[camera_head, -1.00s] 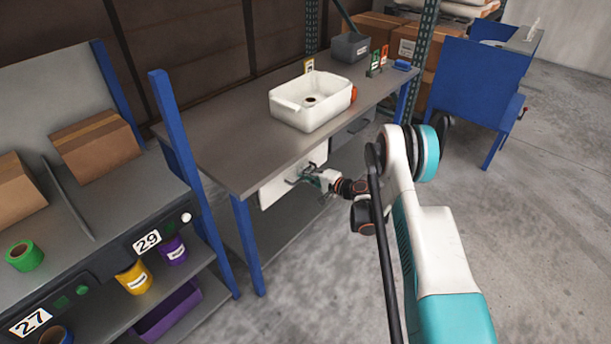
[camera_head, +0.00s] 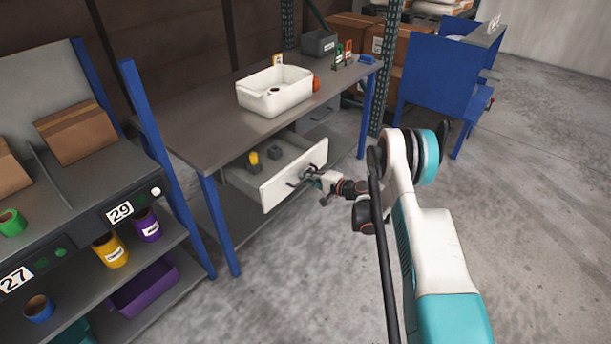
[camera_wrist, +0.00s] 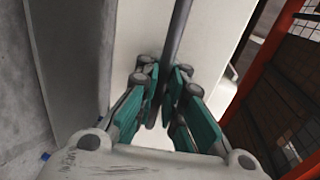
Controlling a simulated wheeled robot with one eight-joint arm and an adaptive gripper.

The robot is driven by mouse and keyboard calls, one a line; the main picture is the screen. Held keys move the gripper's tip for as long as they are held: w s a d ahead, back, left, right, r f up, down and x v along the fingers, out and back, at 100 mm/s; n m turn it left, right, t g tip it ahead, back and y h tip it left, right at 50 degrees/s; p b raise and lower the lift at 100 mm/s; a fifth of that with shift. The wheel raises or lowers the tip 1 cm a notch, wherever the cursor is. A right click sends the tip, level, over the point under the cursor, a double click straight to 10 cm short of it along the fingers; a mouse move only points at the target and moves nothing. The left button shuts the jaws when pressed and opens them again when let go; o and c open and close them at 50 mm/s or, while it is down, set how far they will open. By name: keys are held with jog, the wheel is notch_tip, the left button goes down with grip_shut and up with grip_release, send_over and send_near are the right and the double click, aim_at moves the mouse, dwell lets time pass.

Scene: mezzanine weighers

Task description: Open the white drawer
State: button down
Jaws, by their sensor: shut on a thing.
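The white drawer (camera_head: 284,184) under the grey workbench (camera_head: 205,122) stands partly pulled out. Its front panel is clear of the bench edge and its inside shows. A yellow item (camera_head: 254,158) and small dark grey blocks (camera_head: 274,153) lie in it. My gripper (camera_head: 308,176) is at the drawer front, shut on the drawer's handle. In the wrist view, my gripper's teal fingers (camera_wrist: 168,100) close around the dark bar handle (camera_wrist: 178,35) in front of the white panel (camera_wrist: 140,40). The exact finger contact is partly hidden.
A white basin (camera_head: 275,98) and a grey bin (camera_head: 319,43) stand on the workbench. A shelf unit (camera_head: 120,285) with tubs is at left. A blue cart (camera_head: 438,75) stands at the back right. The concrete floor in front of the drawer is clear.

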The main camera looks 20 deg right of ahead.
jog(key=shift+s+d, duration=0.3)
jog(key=shift+s, duration=0.15)
jog(key=c, duration=2)
grip_release()
jog(key=shift+s+d, duration=0.1)
jog(key=v, duration=1.1)
jog(key=shift+s+d, duration=0.2)
jog(key=shift+s, duration=0.1)
jog(key=shift+r, duration=0.2)
